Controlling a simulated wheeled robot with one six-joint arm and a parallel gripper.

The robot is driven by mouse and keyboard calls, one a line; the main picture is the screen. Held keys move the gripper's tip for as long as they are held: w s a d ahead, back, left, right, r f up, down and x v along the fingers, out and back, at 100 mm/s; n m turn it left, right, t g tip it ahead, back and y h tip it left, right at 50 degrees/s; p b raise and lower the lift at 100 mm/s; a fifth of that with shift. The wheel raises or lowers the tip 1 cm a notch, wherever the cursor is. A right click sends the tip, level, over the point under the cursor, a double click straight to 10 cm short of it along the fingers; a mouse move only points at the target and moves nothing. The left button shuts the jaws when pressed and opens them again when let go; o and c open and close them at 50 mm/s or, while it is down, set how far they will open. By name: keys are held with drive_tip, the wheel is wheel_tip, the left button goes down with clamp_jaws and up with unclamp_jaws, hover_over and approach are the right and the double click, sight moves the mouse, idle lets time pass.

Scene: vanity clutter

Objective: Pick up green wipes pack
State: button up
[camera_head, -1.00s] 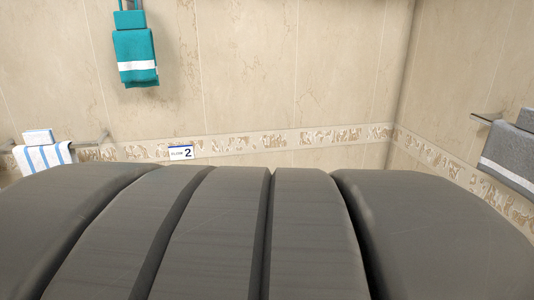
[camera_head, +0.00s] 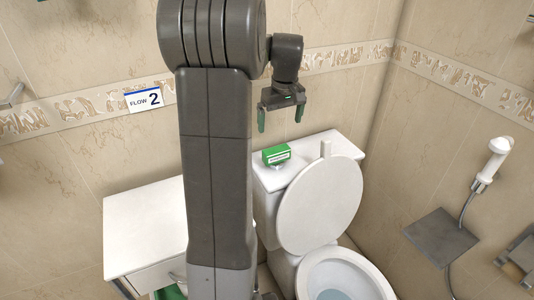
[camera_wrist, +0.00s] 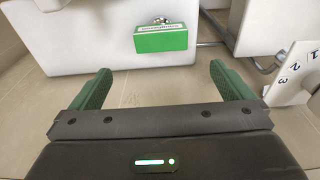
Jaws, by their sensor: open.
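The green wipes pack (camera_head: 277,154) is a small green box-like pack with a white label. It sits on the white toilet tank lid (camera_head: 265,180), left of the raised seat cover. My gripper (camera_head: 281,121) is open and empty above the pack, its green fingers pointing down and apart from it. In the wrist view the pack (camera_wrist: 161,42) lies on a white surface, beyond the fingertips and centred between them. My open gripper (camera_wrist: 160,72) shows there with a finger at each side.
A white cabinet (camera_head: 140,225) with a drawer stands left of the toilet, partly hidden by my arm. The toilet lid (camera_head: 320,205) stands upright close right of the pack. A hand shower (camera_head: 490,162) hangs on the right wall. A numbered white card (camera_wrist: 295,72) shows at right.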

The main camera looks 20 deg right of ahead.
sight(277, 149)
drive_tip(key=f, duration=0.4)
drive_tip(key=w+f, duration=0.1)
drive_tip(key=f, duration=0.7)
drive_tip(key=shift+w+a+f, duration=0.2)
drive_tip(key=shift+w+f, duration=0.1)
drive_tip(key=shift+f, duration=0.1)
